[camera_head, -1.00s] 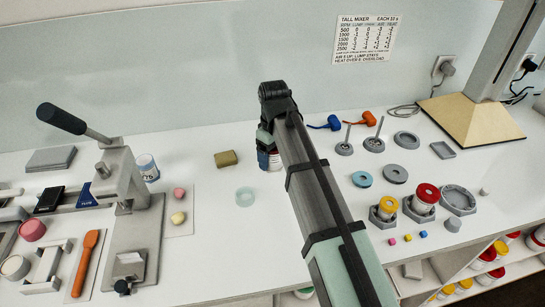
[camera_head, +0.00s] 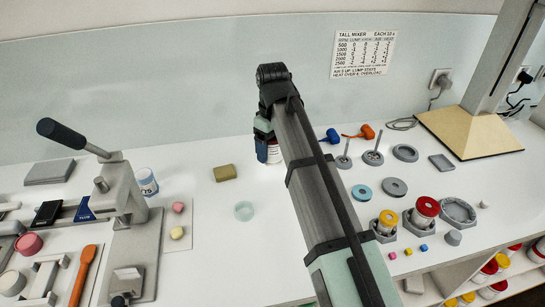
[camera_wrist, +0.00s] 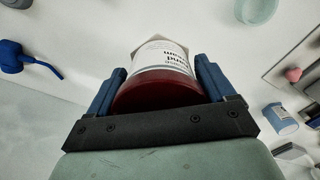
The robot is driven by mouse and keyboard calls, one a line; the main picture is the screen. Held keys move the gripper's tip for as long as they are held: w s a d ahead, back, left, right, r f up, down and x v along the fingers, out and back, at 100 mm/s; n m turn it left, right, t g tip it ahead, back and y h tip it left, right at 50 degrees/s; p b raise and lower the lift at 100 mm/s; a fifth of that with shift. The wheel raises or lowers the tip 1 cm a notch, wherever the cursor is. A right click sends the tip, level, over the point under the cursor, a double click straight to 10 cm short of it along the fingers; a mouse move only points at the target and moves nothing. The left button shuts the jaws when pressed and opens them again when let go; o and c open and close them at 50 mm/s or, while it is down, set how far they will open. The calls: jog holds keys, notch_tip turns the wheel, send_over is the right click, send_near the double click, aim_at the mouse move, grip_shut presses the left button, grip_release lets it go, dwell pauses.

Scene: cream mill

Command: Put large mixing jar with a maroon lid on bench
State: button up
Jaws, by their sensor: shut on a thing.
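The large mixing jar with the maroon lid (camera_wrist: 158,90) is between the blue fingers of my gripper (camera_wrist: 160,68) in the wrist view. My gripper is shut on it around the lid end. Its white printed label faces the camera, and its far end points away. In the head view my gripper (camera_head: 264,147) is near the back of the white bench (camera_head: 215,220), and the jar (camera_head: 274,154) shows only in part beside the fingers. My arm hides much of it. I cannot tell whether the jar's base touches the bench.
A tan sponge (camera_head: 225,173) and a pale green dish (camera_head: 244,211) lie left of the jar. Blue (camera_head: 331,136) and orange (camera_head: 360,132) tools lie to its right. A lever press (camera_head: 125,190) stands at left.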

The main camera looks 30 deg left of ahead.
jog(key=shift+r, duration=0.8)
